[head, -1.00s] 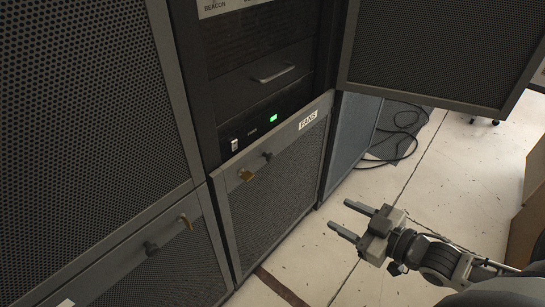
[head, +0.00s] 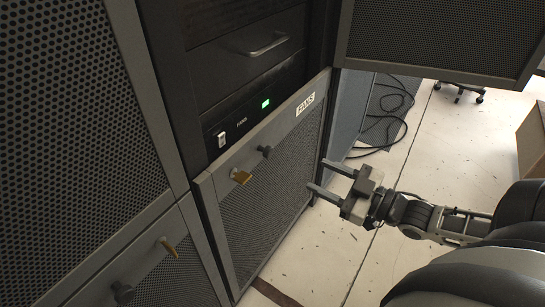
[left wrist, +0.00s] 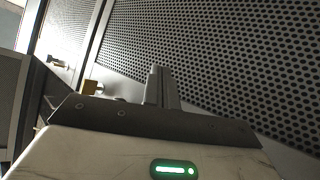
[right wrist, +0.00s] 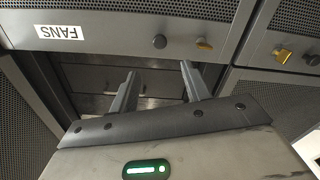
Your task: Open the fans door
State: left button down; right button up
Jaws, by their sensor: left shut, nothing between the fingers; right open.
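The fans door (head: 262,208) is a grey framed mesh panel low on the rack, with a white FANS label (head: 305,104). It has a dark knob (head: 265,151) and a brass key or latch (head: 240,177) near its top left. My right gripper (head: 318,176) is open and empty, by the door's right edge in the head view; contact is unclear. The right wrist view shows the label (right wrist: 60,32) upside down, above the spread fingers (right wrist: 160,82). My left gripper (left wrist: 158,85) is shut and empty before a mesh panel, outside the head view.
An upper mesh door (head: 440,38) stands open at the top right. Neighbouring mesh panels (head: 75,110) fill the left. A drawer handle (head: 270,43) and fan switch (head: 221,140) sit above the fans door.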

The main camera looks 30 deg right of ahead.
aim_at(271, 153)
jog(key=b+x, duration=0.3)
jog(key=x, duration=0.9)
jog(key=shift+w, duration=0.25)
pick_arm(q)
notch_tip(271, 153, down, 7)
jog(key=w+d+g, duration=0.1)
jog(key=shift+d+g+h, duration=0.3)
pick_arm(e)
jog(key=shift+w+a, duration=0.2)
jog(key=shift+w, duration=0.1)
pick_arm(q)
jog(key=shift+w, duration=0.1)
